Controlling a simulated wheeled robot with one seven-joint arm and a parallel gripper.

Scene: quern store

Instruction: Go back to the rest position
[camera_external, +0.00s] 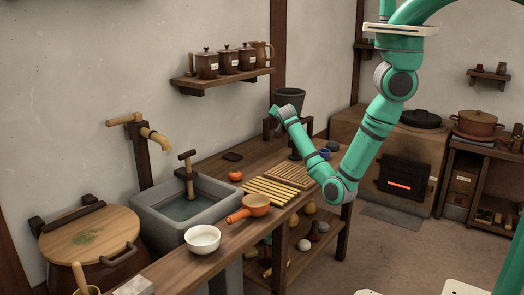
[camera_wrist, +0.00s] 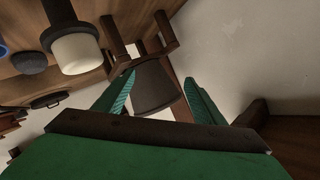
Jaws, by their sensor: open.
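My arm reaches in from the upper right in the external view, its elbow bent low over the counter's right end. My gripper (camera_external: 279,113) is raised above the back of the counter, beside a dark grey bucket-shaped hopper (camera_external: 290,97) on a wooden frame. In the wrist view the two green fingers of my gripper (camera_wrist: 160,78) are spread apart. The hopper (camera_wrist: 155,90) shows in the gap between them, beyond the fingers. Nothing is seen held. Contact with the hopper cannot be told.
A wooden frame (camera_wrist: 112,36) and a pale cylinder with a dark top (camera_wrist: 77,54) are near my gripper. A wall shelf (camera_external: 225,81) with canisters is left.

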